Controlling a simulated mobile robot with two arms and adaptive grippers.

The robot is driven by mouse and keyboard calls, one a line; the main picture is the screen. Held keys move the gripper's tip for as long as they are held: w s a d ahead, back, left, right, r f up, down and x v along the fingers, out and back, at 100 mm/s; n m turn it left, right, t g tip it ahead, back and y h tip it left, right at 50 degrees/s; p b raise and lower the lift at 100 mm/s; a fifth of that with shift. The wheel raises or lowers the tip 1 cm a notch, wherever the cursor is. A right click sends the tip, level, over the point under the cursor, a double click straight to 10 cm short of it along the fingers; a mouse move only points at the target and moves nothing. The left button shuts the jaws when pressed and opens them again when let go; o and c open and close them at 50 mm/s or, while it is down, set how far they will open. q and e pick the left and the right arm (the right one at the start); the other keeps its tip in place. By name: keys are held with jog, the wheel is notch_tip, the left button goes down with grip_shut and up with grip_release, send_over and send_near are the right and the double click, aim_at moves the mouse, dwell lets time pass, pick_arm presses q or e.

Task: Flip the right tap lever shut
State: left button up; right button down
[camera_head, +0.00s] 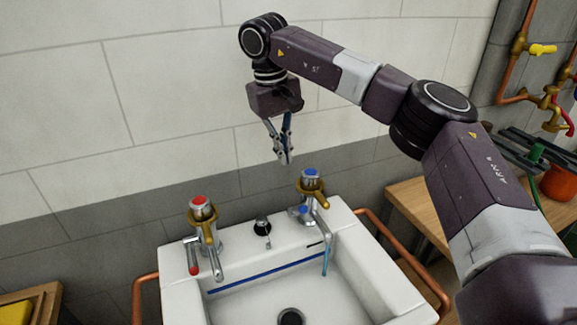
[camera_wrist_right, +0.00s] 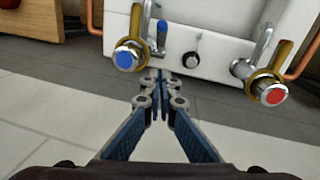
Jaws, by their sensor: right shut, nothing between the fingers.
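The right tap (camera_head: 312,186) has a blue cap, a brass collar and a chrome spout, and stands at the sink's back right corner. Its lever has a blue tip (camera_head: 304,210), on the tap's left side. In the wrist view the same tap (camera_wrist_right: 128,56) is at upper left, its blue-tipped lever (camera_wrist_right: 162,30) beside it. A thin blue stream (camera_head: 325,262) hangs below the spout. My right gripper (camera_head: 286,160) is shut and empty, pointing down, above and left of the tap, apart from it. It also shows in the wrist view (camera_wrist_right: 160,76). My left gripper is out of view.
A red-capped tap (camera_head: 202,212) with a red-tipped lever (camera_head: 194,269) stands on the left of the white sink (camera_head: 385,290). A black knob (camera_head: 262,227) sits between the taps. Copper rails flank the sink. A wooden bench (camera_head: 412,203) stands at right; a tiled wall rises behind.

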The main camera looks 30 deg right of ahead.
jog(key=p, duration=0.2)
send_over(295, 208)
jog(key=w, duration=0.2)
notch_tip(295, 208, down, 9)
jog(key=shift+s+f, duration=0.5)
jog(key=shift+s, duration=0.05)
jog(key=shift+s+f, duration=0.35)
jog(key=shift+s, duration=0.1)
jog(key=shift+f, duration=0.2)
